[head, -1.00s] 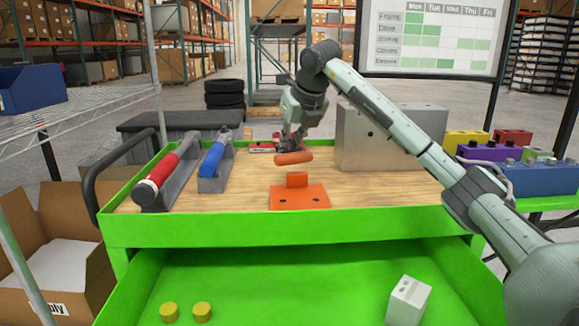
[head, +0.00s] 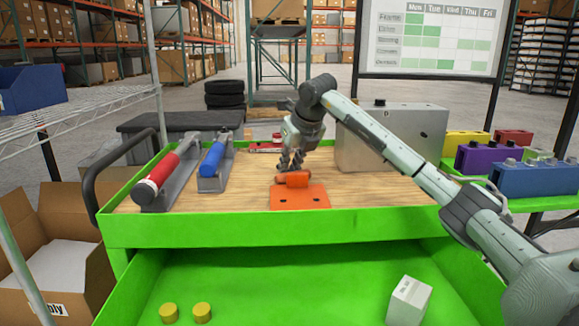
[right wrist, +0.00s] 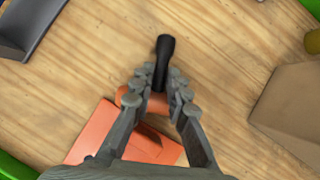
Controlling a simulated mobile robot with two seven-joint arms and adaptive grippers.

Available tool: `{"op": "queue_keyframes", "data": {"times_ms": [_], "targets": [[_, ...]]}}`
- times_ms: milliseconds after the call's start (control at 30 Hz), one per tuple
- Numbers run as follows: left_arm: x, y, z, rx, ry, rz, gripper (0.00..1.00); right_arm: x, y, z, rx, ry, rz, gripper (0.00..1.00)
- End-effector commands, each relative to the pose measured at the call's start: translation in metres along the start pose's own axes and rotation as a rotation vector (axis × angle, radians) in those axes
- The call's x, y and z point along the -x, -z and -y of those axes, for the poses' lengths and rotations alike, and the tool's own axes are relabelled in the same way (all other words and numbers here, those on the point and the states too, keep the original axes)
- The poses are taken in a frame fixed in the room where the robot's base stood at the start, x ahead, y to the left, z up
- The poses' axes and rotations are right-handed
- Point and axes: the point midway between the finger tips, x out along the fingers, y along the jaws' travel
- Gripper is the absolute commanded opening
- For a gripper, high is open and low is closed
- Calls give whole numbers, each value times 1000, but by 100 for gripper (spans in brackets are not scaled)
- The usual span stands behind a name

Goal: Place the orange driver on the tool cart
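The orange driver (head: 283,179) is low over the wooden top of the green tool cart (head: 170,228), just behind the orange bracket (head: 300,198). In the right wrist view it shows an orange body (right wrist: 130,97) and a black part (right wrist: 164,52) jutting out ahead of the fingers. My right gripper (head: 292,164) reaches down from above; its fingers (right wrist: 161,84) close around the black part, hiding some of the driver. Whether the driver touches the wood or the bracket's upright tab, I cannot tell. My left gripper is out of view.
A red-handled tool (head: 163,172) and a blue-handled tool (head: 214,157) lie left on the cart top. A grey metal box (head: 375,152) stands at the right rear. A red item (head: 265,147) lies behind. Bare wood lies between the bracket and the blue-handled tool.

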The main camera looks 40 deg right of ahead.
Motion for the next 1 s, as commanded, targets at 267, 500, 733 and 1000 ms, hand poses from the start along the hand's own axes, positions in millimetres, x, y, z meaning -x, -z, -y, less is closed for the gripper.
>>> {"op": "queue_keyframes", "data": {"times_ms": [267,500,733,1000], "targets": [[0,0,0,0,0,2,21,0,0,0,0,0,0,34],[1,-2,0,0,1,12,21,6,-1,0,0,0,1,34],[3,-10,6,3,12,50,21,49,-3,1,0,1,5,34],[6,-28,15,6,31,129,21,102,-2,0,0,0,3,34]]}}
